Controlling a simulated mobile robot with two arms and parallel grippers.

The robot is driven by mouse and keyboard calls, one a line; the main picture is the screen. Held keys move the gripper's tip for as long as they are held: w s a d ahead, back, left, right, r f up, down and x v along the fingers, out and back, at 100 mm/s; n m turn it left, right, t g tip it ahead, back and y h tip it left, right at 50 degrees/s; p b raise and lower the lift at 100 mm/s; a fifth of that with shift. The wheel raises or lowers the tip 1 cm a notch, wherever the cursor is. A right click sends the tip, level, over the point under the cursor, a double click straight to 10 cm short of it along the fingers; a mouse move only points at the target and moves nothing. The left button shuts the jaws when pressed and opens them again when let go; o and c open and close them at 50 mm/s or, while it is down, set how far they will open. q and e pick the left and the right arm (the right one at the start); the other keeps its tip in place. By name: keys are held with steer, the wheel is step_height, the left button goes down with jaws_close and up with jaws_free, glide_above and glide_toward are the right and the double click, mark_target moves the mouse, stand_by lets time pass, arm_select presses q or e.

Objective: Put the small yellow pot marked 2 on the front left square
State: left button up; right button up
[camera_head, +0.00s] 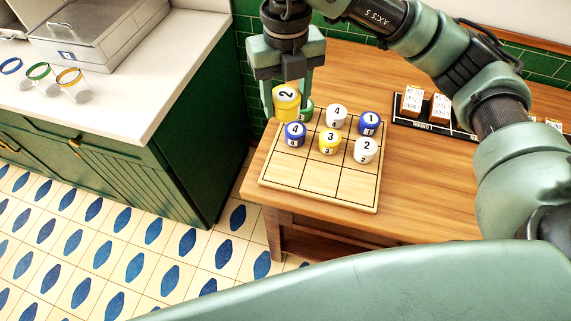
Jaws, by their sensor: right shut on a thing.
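My right gripper (287,97) is shut on the small yellow pot marked 2 (286,104). It holds the pot tilted above the back left part of the wooden grid board (318,178). A green pot (306,108) marked 3 is partly hidden beside it. A white pot marked 4 (336,116) and a blue pot marked 1 (369,124) stand in the back row. A blue pot marked 4 (295,134), a yellow pot marked 3 (329,142) and a white pot marked 2 (365,150) fill the middle row. The front row's squares are bare, including the front left square (283,167).
The board lies on a wooden table (420,185) near its left edge. A dark rack with cards (425,125) stands at the back right. At left, a white counter (130,95) holds glasses (42,77) and a lidded metal tray (95,30).

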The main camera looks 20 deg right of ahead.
steer(key=p, duration=0.5)
glide_toward(286, 169)
step_height(286, 169, down, 5)
steer(key=shift+f, duration=0.45)
steer(key=shift+a+f, duration=0.1)
steer(key=shift+f, duration=0.15)
steer(key=o, duration=1.5)
steer(key=shift+r, duration=0.1)
